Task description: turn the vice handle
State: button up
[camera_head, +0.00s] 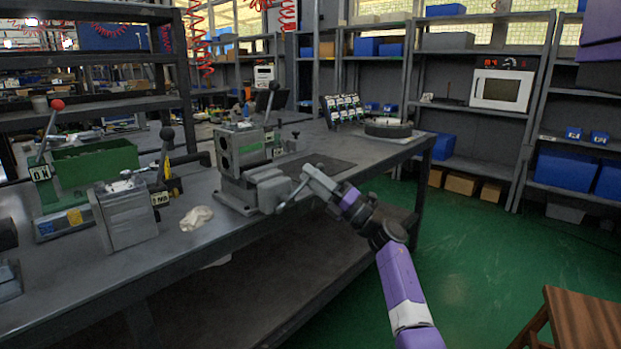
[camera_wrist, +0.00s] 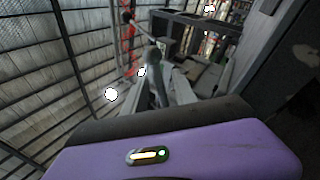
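The grey vice (camera_head: 255,188) stands at the front edge of the workbench, with a grey block (camera_head: 238,150) with round holes upright in its jaws. The vice handle (camera_head: 291,194) is a thin rod at the vice's right end, slanting down to the left. My gripper (camera_head: 308,176) is at the handle, coming in from the right. In the wrist view, a grey rod with a rounded hub (camera_wrist: 154,58) shows straight ahead, in front of my gripper (camera_wrist: 155,92). The fingertips are small and partly hidden, so I cannot tell whether they close on the handle.
The workbench (camera_head: 330,165) carries a crumpled pale cloth (camera_head: 197,218), a lever-operated fixture (camera_head: 128,212) and a green bin (camera_head: 95,160) on the left. A round turntable (camera_head: 388,128) sits at the far right end. Green floor is open right of the bench; a wooden stool (camera_head: 585,318) stands lower right.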

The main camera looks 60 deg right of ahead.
jog(key=v, duration=0.7)
jog(key=shift+s+f+p, duration=0.2)
jog(key=shift+p, duration=0.25)
